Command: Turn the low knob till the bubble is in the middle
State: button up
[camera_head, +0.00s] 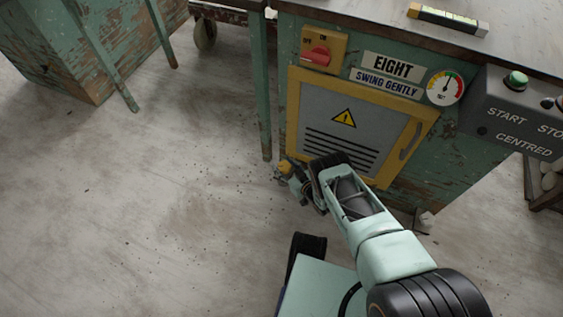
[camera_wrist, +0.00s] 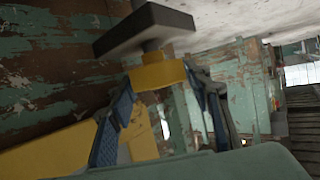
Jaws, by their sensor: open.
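A yellow knob (camera_wrist: 158,74) sits low under the cabinet, on a grey stem above a flat dark foot (camera_wrist: 145,28). In the head view a small yellow part (camera_head: 284,167) shows at the cabinet's lower left corner, by my gripper (camera_head: 294,178). In the wrist view my gripper (camera_wrist: 160,88) is open, with its blue-padded fingers on either side of the knob. I cannot tell whether either finger touches it. A yellow and black spirit level (camera_head: 447,19) lies on the cabinet top. Its bubble is too small to make out.
The worn green cabinet has a yellow-framed door (camera_head: 345,130), a red switch (camera_head: 318,57) and a gauge (camera_head: 446,87). A grey button box (camera_head: 515,112) hangs at right. Another foot (camera_head: 425,219) stands near the right corner. The floor (camera_head: 150,200) at left is clear.

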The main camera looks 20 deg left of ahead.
jog(key=shift+w+a+f, duration=0.1)
jog(key=shift+a, duration=0.05)
jog(key=shift+c, duration=0.4)
jog(key=c, duration=0.8)
jog(key=m+t+h, duration=0.2)
jog(key=m+h, duration=0.1)
jog(key=m, duration=0.1)
jog(key=shift+t, duration=0.4)
jog(key=shift+m+t+h, duration=0.7)
jog(key=shift+m+h, duration=0.7)
jog(key=shift+h, duration=0.4)
jog(key=shift+w+m+h, duration=0.1)
jog(key=shift+m+h, duration=0.8)
jog(key=shift+h, duration=0.2)
